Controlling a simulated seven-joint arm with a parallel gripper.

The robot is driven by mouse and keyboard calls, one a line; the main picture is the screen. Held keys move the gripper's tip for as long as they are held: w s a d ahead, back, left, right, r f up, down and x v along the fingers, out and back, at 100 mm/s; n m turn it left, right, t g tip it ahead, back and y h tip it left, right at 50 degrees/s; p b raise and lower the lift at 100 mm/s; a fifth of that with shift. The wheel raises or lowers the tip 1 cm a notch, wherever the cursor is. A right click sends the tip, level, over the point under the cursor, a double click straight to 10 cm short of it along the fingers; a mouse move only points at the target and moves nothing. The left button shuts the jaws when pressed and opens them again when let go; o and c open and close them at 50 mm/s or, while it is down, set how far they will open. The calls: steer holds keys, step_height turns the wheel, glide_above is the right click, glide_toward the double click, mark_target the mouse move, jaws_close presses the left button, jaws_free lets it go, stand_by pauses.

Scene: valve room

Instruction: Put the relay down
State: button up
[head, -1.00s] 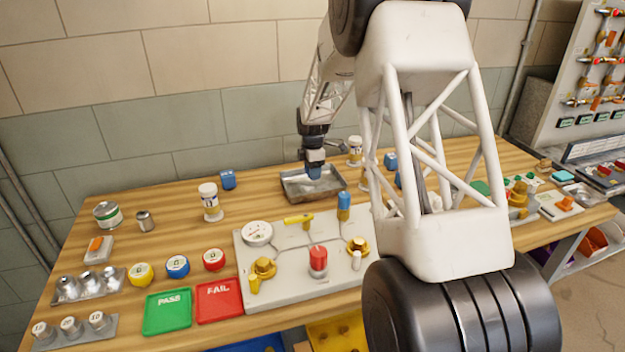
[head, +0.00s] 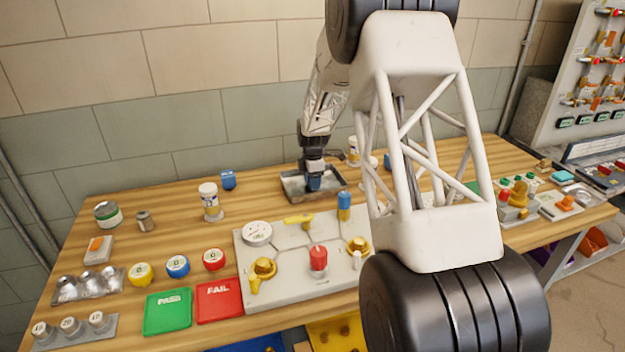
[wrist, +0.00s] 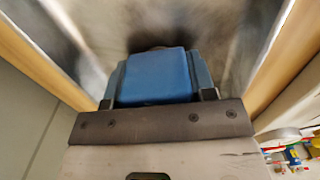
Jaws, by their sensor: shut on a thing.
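The relay (head: 314,184) is a blue block. My gripper (head: 313,176) is shut on it and holds it low, inside the outline of a grey metal tray (head: 291,187) at the back middle of the bench. In the wrist view the blue relay (wrist: 155,76) sits between the two dark fingertips of my gripper (wrist: 158,96), with the blurred grey tray floor (wrist: 235,35) beyond it. I cannot tell whether the relay touches the tray floor.
A valve panel (head: 290,285) with a gauge and knobs stands in front of the tray. Green PASS (head: 167,318) and red FAIL (head: 219,306) plates lie at the front. My arm hides part of the right side.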

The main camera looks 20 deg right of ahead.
steer(key=o, duration=0.9)
steer(key=shift+o, duration=0.2)
step_height(320, 180, up, 12)
steer(key=shift+r, duration=0.1)
steer(key=shift+s+r, duration=0.1)
stand_by(0.6)
